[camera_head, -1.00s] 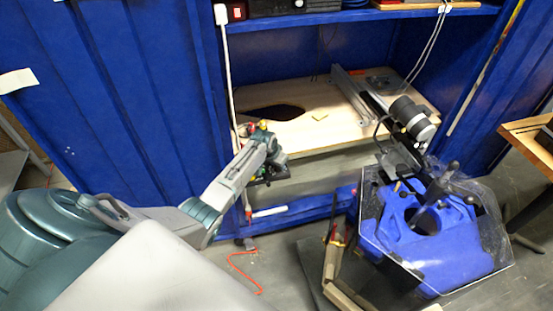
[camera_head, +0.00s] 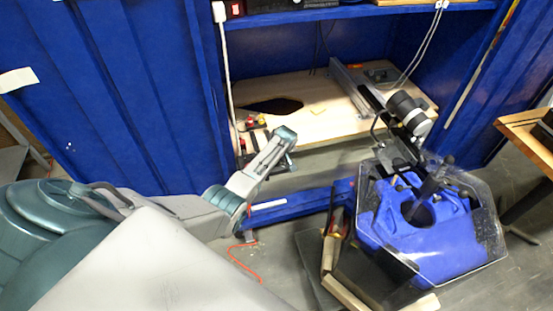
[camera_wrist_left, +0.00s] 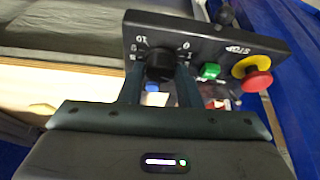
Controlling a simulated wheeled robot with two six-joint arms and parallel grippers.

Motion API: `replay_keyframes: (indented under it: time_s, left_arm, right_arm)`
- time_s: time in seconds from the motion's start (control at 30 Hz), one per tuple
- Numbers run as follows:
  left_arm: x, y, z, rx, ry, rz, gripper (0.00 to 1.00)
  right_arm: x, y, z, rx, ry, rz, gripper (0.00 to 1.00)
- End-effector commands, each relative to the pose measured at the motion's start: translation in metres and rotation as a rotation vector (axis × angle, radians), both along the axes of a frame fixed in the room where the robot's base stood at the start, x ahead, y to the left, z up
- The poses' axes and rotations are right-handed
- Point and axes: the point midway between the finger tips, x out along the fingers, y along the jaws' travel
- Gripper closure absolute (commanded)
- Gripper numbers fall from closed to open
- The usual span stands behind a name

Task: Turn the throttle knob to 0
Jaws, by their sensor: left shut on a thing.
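The black control box (camera_wrist_left: 215,42) fills the upper part of the left wrist view. Its black throttle knob (camera_wrist_left: 159,62) has printed marks around it, with 10 at the upper left and 0 at the upper right. My left gripper (camera_wrist_left: 160,76) is shut on the knob, one finger on each side. I cannot make out the knob's pointer. A green button (camera_wrist_left: 209,71) and a red emergency stop on a yellow collar (camera_wrist_left: 257,81) sit to the right. In the head view my left arm reaches the workbench edge, and the knob is hidden.
A wooden bench top (camera_head: 300,122) lies inside the blue frame. A clear tank with a blue thruster body (camera_head: 430,235) stands at the right. A red cable (camera_head: 243,262) lies on the floor. A wooden table (camera_head: 530,140) is at the far right.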

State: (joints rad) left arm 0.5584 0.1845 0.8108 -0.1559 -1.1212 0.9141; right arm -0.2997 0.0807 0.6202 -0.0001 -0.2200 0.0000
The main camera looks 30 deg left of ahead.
Motion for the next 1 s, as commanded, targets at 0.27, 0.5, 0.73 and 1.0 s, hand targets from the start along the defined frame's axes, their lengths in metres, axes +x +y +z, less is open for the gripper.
replay_keyframes:
  time_s: [0.27, 0.5, 0.73, 1.0]
  left_arm:
    - [0.003, -0.002, -0.003, -0.002, -0.001, 0.261, 0.93]
    - [0.004, -0.002, -0.004, -0.001, 0.000, 0.490, 0.93]
    - [0.005, -0.001, -0.005, -0.001, 0.000, 0.706, 0.93]
    - [0.006, -0.001, -0.004, -0.002, -0.001, 0.922, 0.93]
  right_arm:
    - [0.000, 0.000, -0.018, 0.000, 0.000, 0.000, 0.64]
    - [0.000, 0.000, -0.037, 0.000, 0.000, 0.000, 0.64]
    - [0.000, 0.000, -0.056, 0.000, 0.000, 0.000, 0.64]
    - [0.000, 0.000, -0.076, 0.000, 0.001, 0.000, 0.64]
